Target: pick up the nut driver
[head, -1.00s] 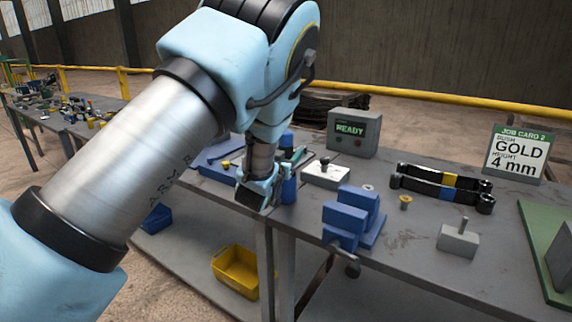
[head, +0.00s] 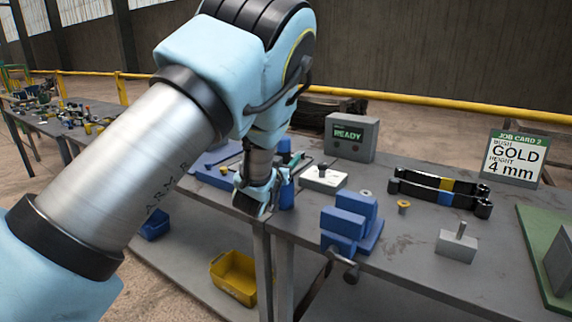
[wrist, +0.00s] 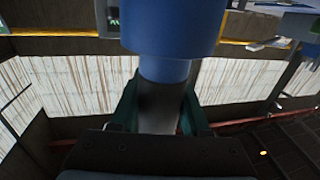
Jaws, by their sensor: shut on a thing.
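My gripper (head: 288,172) is at the front edge of the grey bench, left of the blue vise. In the wrist view its green fingers (wrist: 160,108) are shut on the grey shaft of the nut driver (wrist: 160,105). A wide blue cylindrical part (wrist: 172,30) adjoins that shaft. In the head view, blue shows above the fingers and a blue upright cylinder (head: 287,195) shows below them. I cannot tell whether the lower cylinder belongs to the driver or is a holder. My wrist hides part of the driver.
The blue vise (head: 348,222) stands close on the right, with a white block (head: 323,180) behind it. A READY box (head: 350,137) is at the back.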

